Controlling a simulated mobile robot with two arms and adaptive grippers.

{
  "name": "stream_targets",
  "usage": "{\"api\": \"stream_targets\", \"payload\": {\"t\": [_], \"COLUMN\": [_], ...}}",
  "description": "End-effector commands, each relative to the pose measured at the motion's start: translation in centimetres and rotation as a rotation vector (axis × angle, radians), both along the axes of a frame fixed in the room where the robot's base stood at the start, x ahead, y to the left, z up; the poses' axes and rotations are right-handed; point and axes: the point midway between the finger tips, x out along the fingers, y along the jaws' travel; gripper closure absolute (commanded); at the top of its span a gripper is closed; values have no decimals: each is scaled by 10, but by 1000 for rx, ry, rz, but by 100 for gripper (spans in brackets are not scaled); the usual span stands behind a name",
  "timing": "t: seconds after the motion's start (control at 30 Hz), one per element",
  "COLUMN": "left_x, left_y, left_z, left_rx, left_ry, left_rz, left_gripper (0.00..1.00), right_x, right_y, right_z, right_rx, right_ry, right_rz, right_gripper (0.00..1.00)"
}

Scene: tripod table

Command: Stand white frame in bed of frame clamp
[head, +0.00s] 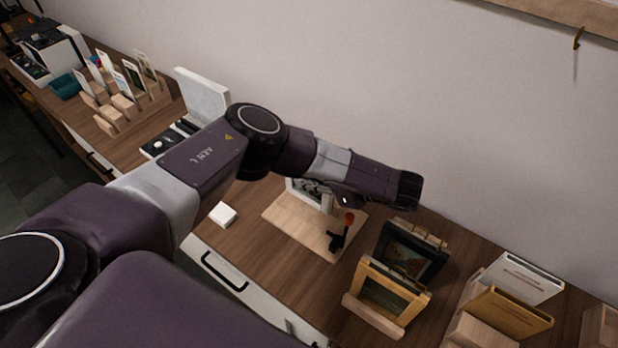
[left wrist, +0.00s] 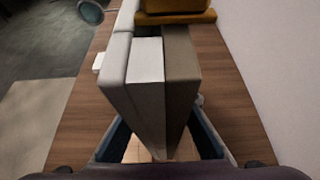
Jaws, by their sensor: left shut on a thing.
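My left gripper (head: 335,197) reaches in over the wooden table and is shut on the white frame (head: 299,190). The left wrist view shows the left gripper (left wrist: 158,140) with a finger on each side of the frame (left wrist: 147,65), seen edge-on with white, grey and brown layers. The frame clamp (head: 291,234) has a pale wooden base, with a black lever and red knob in front. The frame is over this base, near the clamp. My arm hides much of both, so I cannot tell whether the frame touches the bed. My right gripper is not in view.
Two dark-pictured frames on wooden stands (head: 389,293) are right of the clamp, with books on a holder (head: 508,305) further right. A small white block (head: 223,215) lies left of the clamp. Cards in wooden holders (head: 124,103) stand far left. The wall runs behind.

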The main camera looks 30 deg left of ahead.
Motion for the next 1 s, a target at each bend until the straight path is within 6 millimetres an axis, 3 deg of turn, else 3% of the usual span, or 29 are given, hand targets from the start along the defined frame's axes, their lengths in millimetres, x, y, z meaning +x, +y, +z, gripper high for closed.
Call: {"api": "stream_targets", "payload": {"t": [0.9,0.93,1.0], "left_x": [0,0,0], "left_y": [0,0,0], "left_z": [-29,-27,-27], "left_rx": [1,1,1], "left_ry": [-1,-1,-1], "left_rz": [0,0,0], "left_gripper": [100,80,72], "right_x": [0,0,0], "right_y": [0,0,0], "right_z": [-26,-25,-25], "right_rx": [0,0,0], "right_ry": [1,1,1], "right_rz": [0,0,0], "right_gripper": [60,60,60]}}
